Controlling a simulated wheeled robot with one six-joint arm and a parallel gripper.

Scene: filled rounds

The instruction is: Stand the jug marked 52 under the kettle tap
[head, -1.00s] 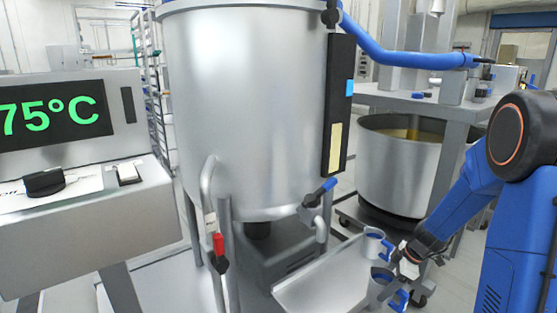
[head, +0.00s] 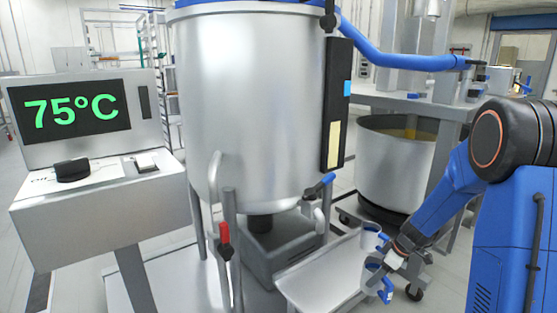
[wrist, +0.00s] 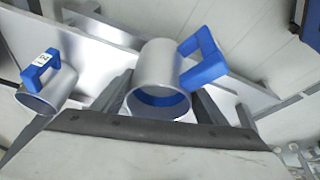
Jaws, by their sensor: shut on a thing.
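My gripper (head: 384,266) is shut on a metal jug (wrist: 155,75) with a blue handle, which sits between the fingers in the wrist view. In the head view this appears to be the nearer jug (head: 371,280), at the tray's right end. No number shows on it. A second jug (wrist: 55,88) stands apart to the left in the wrist view, with a small white tag on its blue handle; its number is too small to read surely. In the head view it looks like the farther jug (head: 369,240). The kettle (head: 250,110) has a blue-levered tap (head: 326,181) low on its right side.
A metal tray (head: 310,275) extends below and right of the tap, its middle clear. A red-handled pipe (head: 224,235) stands in front of the kettle. A control box (head: 95,200) reading 75°C is at left. A large open pot (head: 395,165) stands behind my arm.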

